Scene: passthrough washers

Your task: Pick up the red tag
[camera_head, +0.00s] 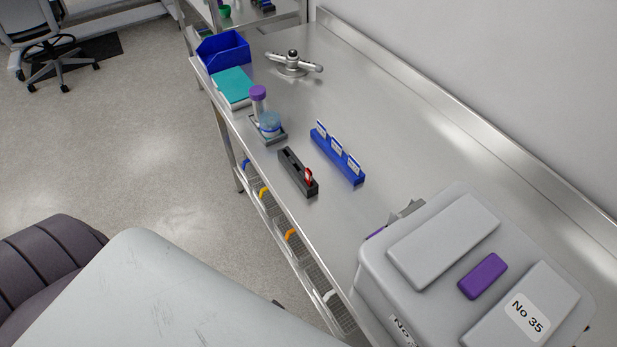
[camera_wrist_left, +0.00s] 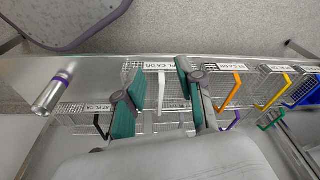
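The red tag (camera_head: 308,176) stands at the near end of a black slotted holder (camera_head: 291,163) on the steel bench, in the head view. No gripper touches it there. My left gripper (camera_wrist_left: 158,82) shows in the left wrist view with its two teal-padded fingers spread apart. Nothing is held between them; wire baskets and a white handle (camera_wrist_left: 161,92) show beyond the gap. The red tag is not visible in the wrist view. I cannot make out my right gripper in either view.
A blue rack (camera_head: 331,158) with white tags stands right of the black holder. A purple-capped tube (camera_head: 258,99), a teal-topped box (camera_head: 234,84), a blue bin (camera_head: 223,50) and a metal fixture (camera_head: 293,66) stand farther back. A grey "No 35" housing (camera_head: 443,238) covers the lower right.

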